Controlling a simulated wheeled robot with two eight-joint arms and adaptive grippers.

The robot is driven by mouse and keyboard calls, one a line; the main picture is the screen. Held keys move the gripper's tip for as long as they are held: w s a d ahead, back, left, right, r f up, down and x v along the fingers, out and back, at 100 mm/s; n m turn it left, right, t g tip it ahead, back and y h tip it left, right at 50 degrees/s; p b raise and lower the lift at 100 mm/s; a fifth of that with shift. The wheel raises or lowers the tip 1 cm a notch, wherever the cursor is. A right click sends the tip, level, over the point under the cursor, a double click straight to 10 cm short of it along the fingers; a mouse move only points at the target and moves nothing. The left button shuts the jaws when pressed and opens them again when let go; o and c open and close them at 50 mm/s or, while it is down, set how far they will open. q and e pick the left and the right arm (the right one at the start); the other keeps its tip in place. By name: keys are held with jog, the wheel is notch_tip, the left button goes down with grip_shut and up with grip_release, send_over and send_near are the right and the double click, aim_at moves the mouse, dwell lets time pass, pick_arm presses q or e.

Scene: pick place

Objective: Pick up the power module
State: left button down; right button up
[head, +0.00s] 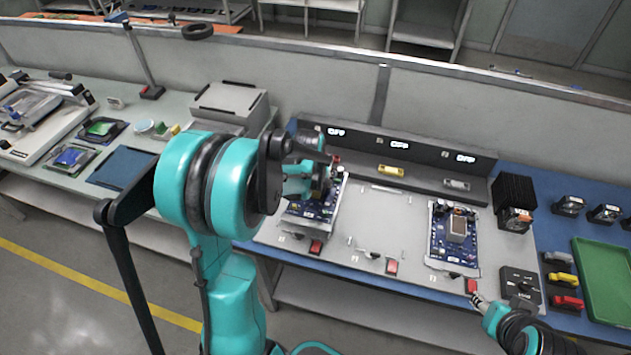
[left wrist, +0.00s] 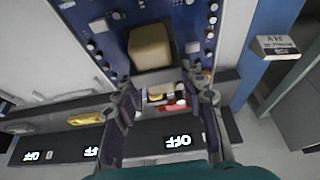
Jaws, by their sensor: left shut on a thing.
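The power module (left wrist: 172,104), a small part with red and yellowish surfaces, sits between the fingers of my left gripper (left wrist: 167,93) in the left wrist view. The fingers close on it from both sides. It is beside the edge of a blue circuit board (left wrist: 115,40), below the OFF panel. In the head view my left gripper (head: 318,183) is over the left board (head: 312,212), and my arm hides most of the grip. A bit of red (head: 337,160) shows behind it. My right gripper (head: 478,299) is low at the right, its finger opening unclear.
A yellow module (head: 390,171) and a grey module (head: 457,184) lie along the OFF panel. Another board (head: 440,255) is at the right. A black heatsink block (head: 515,195), a black box (head: 520,284) and a green tray (head: 605,275) stand further right. The bench middle is mostly clear.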

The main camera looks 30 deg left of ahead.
pick_arm(q)
jog(key=w+d+r+p, duration=0.4)
jog(key=d+r+p, duration=0.2)
jog(key=d+r, duration=0.4)
jog(key=shift+r, duration=0.2)
pick_arm(e)
notch_tip(320, 180, up, 7)
jog(key=shift+f, duration=0.2)
pick_arm(q)
jog(key=shift+a+f, duration=0.1)
pick_arm(e)
jog(key=shift+d, duration=0.1)
dwell(0.3)
